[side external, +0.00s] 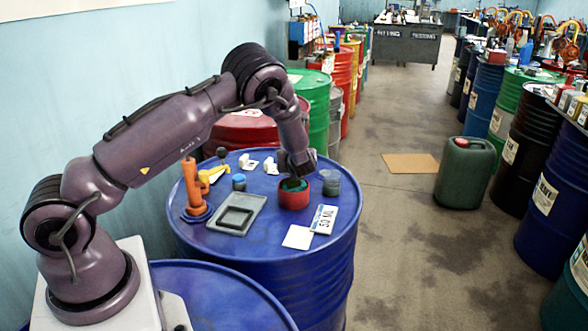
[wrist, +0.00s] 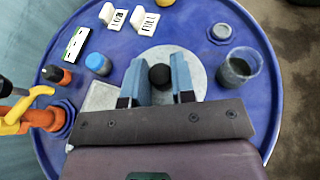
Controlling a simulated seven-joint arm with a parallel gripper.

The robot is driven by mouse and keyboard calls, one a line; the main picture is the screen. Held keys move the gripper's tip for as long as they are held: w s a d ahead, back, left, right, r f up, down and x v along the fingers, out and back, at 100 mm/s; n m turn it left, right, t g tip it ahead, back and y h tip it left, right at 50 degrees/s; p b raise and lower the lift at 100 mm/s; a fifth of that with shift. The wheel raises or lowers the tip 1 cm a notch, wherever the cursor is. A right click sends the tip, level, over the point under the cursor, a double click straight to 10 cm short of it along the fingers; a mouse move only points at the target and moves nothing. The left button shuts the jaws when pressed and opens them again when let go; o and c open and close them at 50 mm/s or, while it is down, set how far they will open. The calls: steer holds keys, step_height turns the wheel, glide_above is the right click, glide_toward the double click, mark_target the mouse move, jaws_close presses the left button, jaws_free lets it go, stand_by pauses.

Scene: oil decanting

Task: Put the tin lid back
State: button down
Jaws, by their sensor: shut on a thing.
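The tin lid (wrist: 199,76) is a pale grey disc with a round black knob (wrist: 161,76) at its middle. My gripper (wrist: 164,78) is shut on the knob, one blue finger on each side. In the side view, my gripper (side external: 293,181) points down over the red tin (side external: 294,198), which stands on the blue drum top. The lid is at or just above the tin's mouth; I cannot tell whether it touches the rim. In the wrist view the lid hides the tin.
A clear cup of dark liquid (side external: 331,186) stands close right of the tin. A grey tray (side external: 222,228), a blue-capped jar (side external: 239,184) and an orange pump (side external: 193,188) are left. A "50 ML" card (side external: 324,219) and white square (side external: 298,237) lie in front. Small white signs (side external: 247,163) stand behind.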

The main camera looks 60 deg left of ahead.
steer(key=shift+w+a+f, duration=0.1)
steer(key=shift+w+f, duration=0.05)
steer(key=shift+f, duration=1.6)
steer(key=shift+f, duration=0.15)
steer(key=c, duration=1)
jaws_free()
steer(key=shift+o, duration=0.2)
